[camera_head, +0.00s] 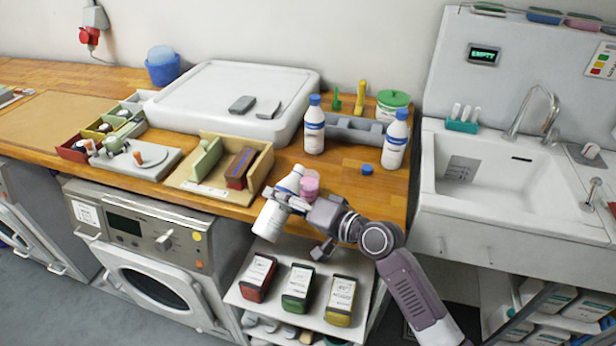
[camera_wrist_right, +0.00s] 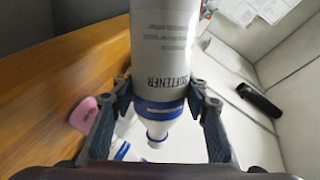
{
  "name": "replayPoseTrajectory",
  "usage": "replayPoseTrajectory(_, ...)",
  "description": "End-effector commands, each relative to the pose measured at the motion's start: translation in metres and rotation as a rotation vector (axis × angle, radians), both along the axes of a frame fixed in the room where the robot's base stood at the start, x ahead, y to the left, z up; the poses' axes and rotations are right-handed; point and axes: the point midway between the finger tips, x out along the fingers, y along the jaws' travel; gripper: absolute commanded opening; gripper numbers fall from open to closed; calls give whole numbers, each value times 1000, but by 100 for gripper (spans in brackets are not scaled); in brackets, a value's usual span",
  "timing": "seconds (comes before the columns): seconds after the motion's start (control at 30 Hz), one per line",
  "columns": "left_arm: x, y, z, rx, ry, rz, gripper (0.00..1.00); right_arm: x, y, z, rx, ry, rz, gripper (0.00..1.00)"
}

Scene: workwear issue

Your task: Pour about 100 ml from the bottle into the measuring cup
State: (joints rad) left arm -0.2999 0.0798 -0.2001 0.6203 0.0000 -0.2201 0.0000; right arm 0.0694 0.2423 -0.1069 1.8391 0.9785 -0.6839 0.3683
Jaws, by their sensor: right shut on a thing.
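The bottle, white with print reading "SOFTENER" (camera_wrist_right: 165,50) and a blue band at its narrowing neck, is held by my right gripper (camera_head: 284,198). The gripper is shut around it, with a finger on each side in the right wrist view (camera_wrist_right: 158,118). In the head view the bottle (camera_head: 269,222) is tilted, at the counter's front edge. A small pink cup (camera_head: 309,184), apparently the measuring cup, stands on the wooden counter close beside the bottle's upper end. A pink thing (camera_wrist_right: 84,114) shows at left in the wrist view. Its fill level cannot be read. My left gripper is not in view.
Two blue-capped bottles (camera_head: 314,138) (camera_head: 394,152) stand behind, by a grey tray (camera_head: 350,130). A loose blue cap (camera_head: 367,169) lies on the counter. A wooden organiser (camera_head: 195,182) is at left. Labelled tins (camera_head: 298,287) stand on a shelf below; a sink (camera_head: 500,175) is at right.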

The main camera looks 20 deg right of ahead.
Motion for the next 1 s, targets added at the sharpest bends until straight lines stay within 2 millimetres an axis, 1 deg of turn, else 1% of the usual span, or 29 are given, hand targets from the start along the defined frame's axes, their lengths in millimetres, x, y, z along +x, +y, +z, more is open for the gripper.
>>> replayPoseTrajectory(0.17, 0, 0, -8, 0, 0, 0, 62, 5, -6, 8, -112, -105, 1, 7)
replayPoseTrajectory(0.33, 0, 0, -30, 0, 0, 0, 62, 14, -16, 16, -334, -306, 2, 7)
replayPoseTrajectory(0.43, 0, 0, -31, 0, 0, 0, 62, 11, -12, 22, -450, -413, 2, 7)
replayPoseTrajectory(0.6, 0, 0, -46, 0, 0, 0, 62, 11, -12, 22, -636, -578, 0, 7)
replayPoseTrajectory(0.8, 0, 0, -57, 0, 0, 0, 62, 11, -12, 22, -763, -691, -3, 7)
replayPoseTrajectory(1.0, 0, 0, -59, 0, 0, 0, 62, 11, -12, 24, -805, -728, -4, 7)
